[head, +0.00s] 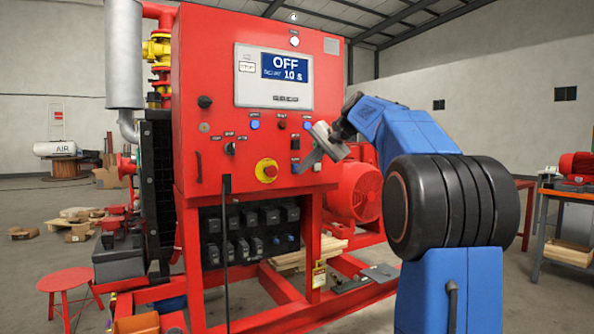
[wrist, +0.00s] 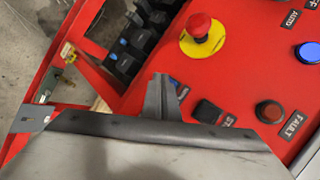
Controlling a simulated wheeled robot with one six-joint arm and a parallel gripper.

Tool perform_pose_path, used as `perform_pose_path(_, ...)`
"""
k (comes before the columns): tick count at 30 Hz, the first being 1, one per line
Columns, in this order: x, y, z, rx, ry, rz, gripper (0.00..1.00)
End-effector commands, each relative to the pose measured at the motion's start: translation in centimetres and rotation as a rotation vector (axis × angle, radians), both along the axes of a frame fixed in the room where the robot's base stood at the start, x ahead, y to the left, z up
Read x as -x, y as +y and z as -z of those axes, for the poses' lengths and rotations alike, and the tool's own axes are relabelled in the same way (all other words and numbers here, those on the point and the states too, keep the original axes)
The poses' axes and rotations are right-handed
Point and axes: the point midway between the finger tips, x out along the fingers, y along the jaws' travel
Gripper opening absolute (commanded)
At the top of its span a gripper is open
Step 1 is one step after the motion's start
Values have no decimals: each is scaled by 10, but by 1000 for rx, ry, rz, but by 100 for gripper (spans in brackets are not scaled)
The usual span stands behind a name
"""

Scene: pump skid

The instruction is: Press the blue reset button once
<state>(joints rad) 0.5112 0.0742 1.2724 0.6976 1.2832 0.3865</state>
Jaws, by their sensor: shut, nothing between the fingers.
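The red control panel (head: 215,150) carries three small blue buttons in the head view: one right of the emergency stop (head: 295,168), one at upper left (head: 254,124) and one at upper right (head: 307,124). I cannot read which is marked reset. My gripper (head: 304,163) is shut and empty, its tips close by the lower blue button. The AUTO-side blue button (wrist: 308,52) is well apart.
The red emergency stop on its yellow disc (head: 267,170) sits left of the lower blue button. A black switch (wrist: 208,111) and the red FAULT lamp (wrist: 270,112) are nearby. A display (head: 284,67) reads OFF. A black cable hangs down the panel front.

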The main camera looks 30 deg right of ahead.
Motion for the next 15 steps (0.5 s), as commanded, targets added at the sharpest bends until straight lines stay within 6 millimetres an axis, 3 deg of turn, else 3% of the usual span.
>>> perform_pose_path(15,8,0,0,0,0,0,0)
